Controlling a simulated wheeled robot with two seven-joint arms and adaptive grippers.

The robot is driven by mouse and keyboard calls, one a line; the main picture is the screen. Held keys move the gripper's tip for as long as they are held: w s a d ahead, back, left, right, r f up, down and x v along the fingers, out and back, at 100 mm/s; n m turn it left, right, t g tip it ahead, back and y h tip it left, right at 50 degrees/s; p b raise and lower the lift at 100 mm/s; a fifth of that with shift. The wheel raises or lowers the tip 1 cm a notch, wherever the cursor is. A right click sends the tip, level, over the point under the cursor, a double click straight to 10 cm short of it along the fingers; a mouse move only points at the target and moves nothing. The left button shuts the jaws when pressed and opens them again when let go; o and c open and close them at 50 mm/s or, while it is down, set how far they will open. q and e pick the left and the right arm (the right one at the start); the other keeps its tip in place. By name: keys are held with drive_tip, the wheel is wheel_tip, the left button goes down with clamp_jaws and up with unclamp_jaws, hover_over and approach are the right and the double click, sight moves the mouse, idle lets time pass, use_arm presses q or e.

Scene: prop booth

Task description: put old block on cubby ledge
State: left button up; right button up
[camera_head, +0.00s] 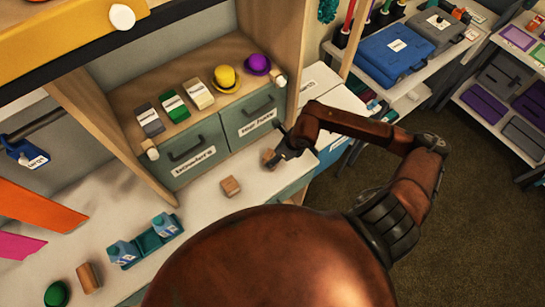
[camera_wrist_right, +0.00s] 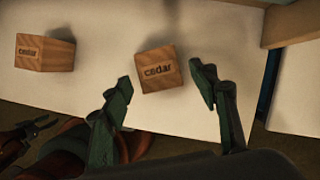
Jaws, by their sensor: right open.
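Two wooden blocks rest on the pale counter; in the right wrist view both read "cedar", and I see no block marked "old". One block (camera_wrist_right: 158,70) lies between and just beyond my right gripper's fingertips (camera_wrist_right: 164,82), which are apart; in the head view this block (camera_head: 267,157) is beside the right gripper (camera_head: 277,150). The other block (camera_head: 231,186) stands to its left, also in the wrist view (camera_wrist_right: 45,53). The wooden cubby ledge (camera_head: 136,92) is above two drawers. A dark gripper, apparently my left (camera_wrist_right: 28,138), shows at the wrist view's lower left; its jaw state is unclear.
The ledge holds several small boxes (camera_head: 174,106), a yellow hat (camera_head: 225,79) and a purple hat (camera_head: 257,65). Grey-green drawers (camera_head: 250,117) stand below it. Blue cartons in a teal tray (camera_head: 150,242) are at the counter's front left. Bare counter lies between tray and blocks.

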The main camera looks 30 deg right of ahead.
drive_tip(key=v, duration=0.8)
